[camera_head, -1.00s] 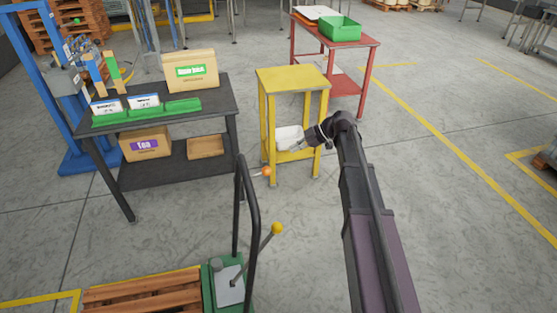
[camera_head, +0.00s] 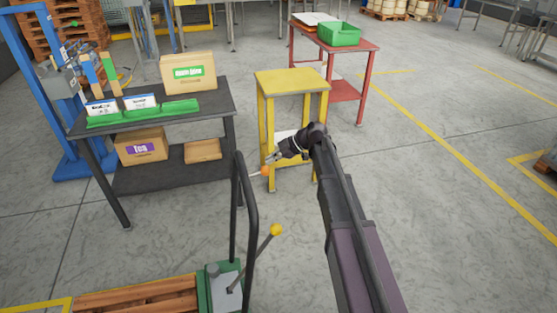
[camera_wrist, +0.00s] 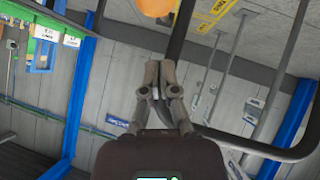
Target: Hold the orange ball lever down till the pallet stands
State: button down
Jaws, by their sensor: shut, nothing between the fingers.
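The orange ball (camera_head: 265,171) sits on the end of a short lever that juts out beside the black push handle (camera_head: 250,215) of the green lift cart. In the wrist view the ball (camera_wrist: 155,7) is cut off by the top edge, just beyond my fingertips. My gripper (camera_head: 271,159) is shut and empty, right above the ball in the head view; I cannot tell whether it touches. In the wrist view its fingers (camera_wrist: 160,68) are together. A wooden pallet (camera_head: 138,297) lies flat at the cart, partly cut off by the lower edge.
A second lever with a yellow ball (camera_head: 277,230) rises from the cart base (camera_head: 226,290). A yellow stand (camera_head: 292,80) is right behind my gripper. A dark table (camera_head: 215,110) with boxes is at left, a red table (camera_head: 350,43) behind.

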jog(key=shift+w+a+f+b, duration=0.1)
jog(key=shift+w+f+b, duration=0.2)
jog(key=shift+f+b, duration=0.55)
jog(key=shift+w+a+f+b, duration=0.1)
jog(key=shift+w+f+b, duration=0.15)
jog(key=shift+f+b, duration=0.5)
jog(key=shift+a+f, duration=0.1)
jog(key=shift+f, duration=0.05)
